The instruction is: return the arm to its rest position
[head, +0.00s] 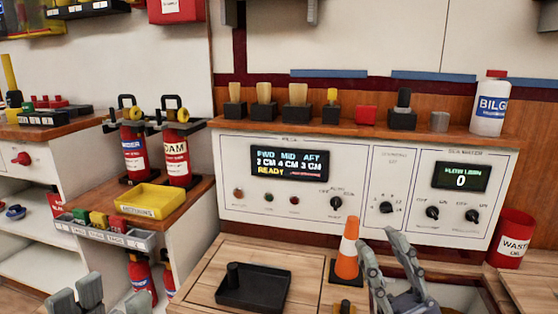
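My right gripper (384,248) is at the lower right, below the control panel. Its two grey fingers point up and stand apart, with nothing seen between them. An orange and white cone (347,252) stands just left of it; I cannot tell whether they touch. My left gripper (76,288) shows only as grey fingertips at the bottom left edge, below the small labelled bins. Its lower part is cut off, so its opening is unclear.
A wooden worktop with a black tray (254,286) lies in front of the white control panel (350,190). A red waste bin (511,239) stands at right. Fire extinguishers (132,152) and a yellow tray (150,201) occupy the left shelf. A white bottle (490,106) stands on the ledge.

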